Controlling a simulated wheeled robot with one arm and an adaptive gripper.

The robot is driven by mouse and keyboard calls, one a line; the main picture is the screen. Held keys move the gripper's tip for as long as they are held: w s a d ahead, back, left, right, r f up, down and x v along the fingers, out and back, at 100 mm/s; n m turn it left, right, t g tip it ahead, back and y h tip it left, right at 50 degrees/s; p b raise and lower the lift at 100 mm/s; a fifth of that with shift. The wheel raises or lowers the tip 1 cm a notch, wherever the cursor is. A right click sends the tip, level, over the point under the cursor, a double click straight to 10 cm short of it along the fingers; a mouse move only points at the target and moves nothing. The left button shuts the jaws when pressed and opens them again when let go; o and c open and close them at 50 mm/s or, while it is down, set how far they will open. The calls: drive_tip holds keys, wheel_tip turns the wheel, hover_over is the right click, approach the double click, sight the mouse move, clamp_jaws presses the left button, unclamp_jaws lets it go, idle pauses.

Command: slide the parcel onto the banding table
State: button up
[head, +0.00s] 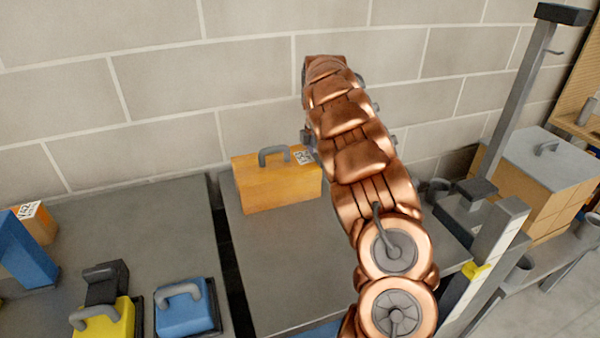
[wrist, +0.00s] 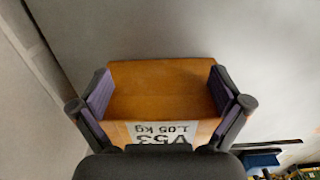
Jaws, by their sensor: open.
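An orange parcel (head: 262,190) with a grey handle stands at the back left of the right-hand grey tabletop (head: 285,270). In the wrist view an orange box face (wrist: 160,88), with a white label reading V53 and 1.05 kg, fills the space between my fingers. It looks like the same parcel, though its handle does not show there. My gripper (wrist: 159,76) is open, with a purple-padded finger on each side of the box; whether the pads touch it I cannot tell. In the head view the arm mostly hides the gripper.
A dark gap separates the left grey tabletop (head: 150,220), which carries a yellow tool (head: 103,318), a blue tool (head: 187,310) and a blue item (head: 25,250). A grey post (head: 517,100) and a grey-topped carton (head: 545,165) stand right. A block wall (head: 190,100) closes the back.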

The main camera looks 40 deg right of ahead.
sight(289, 169)
drive_tip(key=shift+w+a+b, duration=0.45)
drive_tip(key=shift+a, duration=1)
drive_tip(key=shift+w+a+b, duration=0.45)
drive_tip(key=shift+a, duration=0.95)
drive_tip(key=shift+w+a+b, duration=0.45)
drive_tip(key=shift+a, duration=1)
drive_tip(key=shift+w+a+b, duration=0.2)
drive_tip(key=shift+a, duration=0.4)
drive_tip(key=shift+w+a+b, duration=0.15)
drive_tip(key=shift+w+a, duration=0.05)
drive_tip(key=shift+a, duration=0.4)
drive_tip(key=shift+s+d+b, duration=0.15)
drive_tip(key=shift+s+d, duration=0.1)
drive_tip(key=shift+d, duration=0.5)
drive_tip(key=shift+s+d+b, duration=0.15)
drive_tip(key=shift+s+d, duration=0.05)
drive_tip(key=shift+d, duration=0.5)
drive_tip(key=shift+r+p, duration=2.05)
drive_tip(key=shift+r, duration=4.45)
